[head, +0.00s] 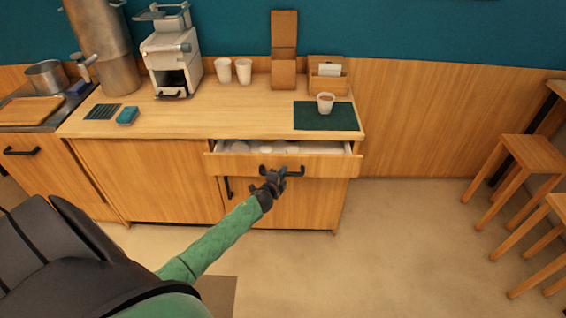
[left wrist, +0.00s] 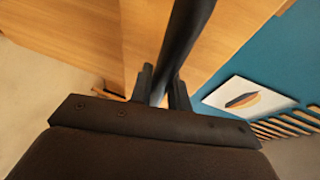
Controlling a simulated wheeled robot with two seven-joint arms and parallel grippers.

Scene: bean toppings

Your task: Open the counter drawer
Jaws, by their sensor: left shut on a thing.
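The counter drawer (head: 230,163) is pulled partly out of the wooden counter (head: 200,125), under its top right part. Pale things show inside it, too small to name. My left gripper (head: 273,178) is at the dark bar handle (head: 295,174) on the drawer front. In the left wrist view, my left gripper (left wrist: 163,88) is shut on the dark handle bar (left wrist: 188,35), which runs up between its fingers. My right gripper is in neither view.
On the counter stand a coffee machine (head: 172,55), white cups (head: 243,71) and a cup (head: 325,102) on a dark green mat (head: 308,117). A cabinet door is below the drawer. Wooden stools (head: 535,153) stand at the right. The floor (head: 420,230) between is clear.

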